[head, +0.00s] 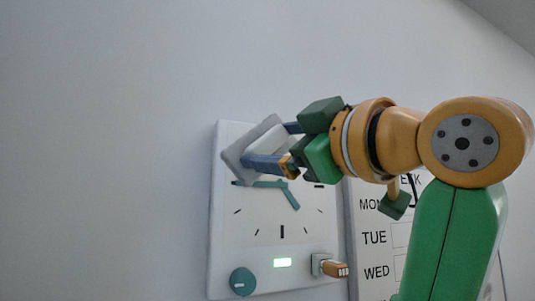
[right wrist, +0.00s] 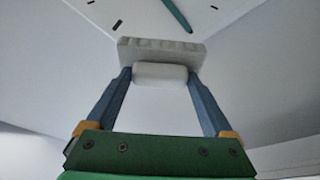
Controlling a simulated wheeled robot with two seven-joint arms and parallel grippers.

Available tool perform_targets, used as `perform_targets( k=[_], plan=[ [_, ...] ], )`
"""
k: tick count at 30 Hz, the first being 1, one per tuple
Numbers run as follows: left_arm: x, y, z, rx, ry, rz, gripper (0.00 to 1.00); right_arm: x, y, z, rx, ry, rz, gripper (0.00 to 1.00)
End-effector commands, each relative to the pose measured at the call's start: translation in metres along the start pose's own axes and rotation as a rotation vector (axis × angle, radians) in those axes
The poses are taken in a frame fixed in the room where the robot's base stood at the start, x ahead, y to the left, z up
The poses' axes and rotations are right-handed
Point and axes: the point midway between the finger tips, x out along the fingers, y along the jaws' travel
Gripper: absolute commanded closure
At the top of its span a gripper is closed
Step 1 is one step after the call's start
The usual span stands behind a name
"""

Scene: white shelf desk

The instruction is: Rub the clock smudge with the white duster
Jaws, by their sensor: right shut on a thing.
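The white clock panel (head: 260,215) is on the wall, with teal hands, dark tick marks, a teal knob and a lit green display. My right gripper (head: 270,160) is shut on the white duster (head: 240,152) at the clock's upper left. In the right wrist view, the blue fingers of the gripper (right wrist: 160,80) hold the duster by its handle (right wrist: 160,72), and its ribbed pad (right wrist: 150,50) lies toward the clock face (right wrist: 130,15). I cannot tell whether the pad touches the face. No smudge shows; the duster and gripper hide the upper clock. My left gripper is not in view.
A weekly board (head: 375,212) with day names hangs right of the clock, partly behind my right arm. A plug-like orange and grey piece (head: 330,267) sticks out at the clock's lower right. The wall left of the clock is clear.

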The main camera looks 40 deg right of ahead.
Motion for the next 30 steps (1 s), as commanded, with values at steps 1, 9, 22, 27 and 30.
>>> perform_targets(
  k=[1, 9, 22, 27, 30],
  plan=[
    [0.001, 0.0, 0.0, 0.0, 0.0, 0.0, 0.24, -0.002, 0.0, -0.001, 0.0, 0.001, 0.0, 0.58],
    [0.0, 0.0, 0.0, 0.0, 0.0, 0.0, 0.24, -0.003, 0.0, -0.001, 0.0, 0.001, 0.0, 0.58],
    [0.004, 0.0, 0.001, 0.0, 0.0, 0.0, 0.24, -0.03, 0.0, -0.01, 0.001, 0.0, 0.0, 0.58],
    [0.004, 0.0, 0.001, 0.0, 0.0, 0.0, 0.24, -0.03, 0.0, -0.009, 0.0, 0.0, 0.0, 0.58],
    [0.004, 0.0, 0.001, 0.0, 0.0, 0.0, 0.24, -0.03, 0.0, -0.009, 0.0, 0.0, 0.0, 0.58]
  ],
)
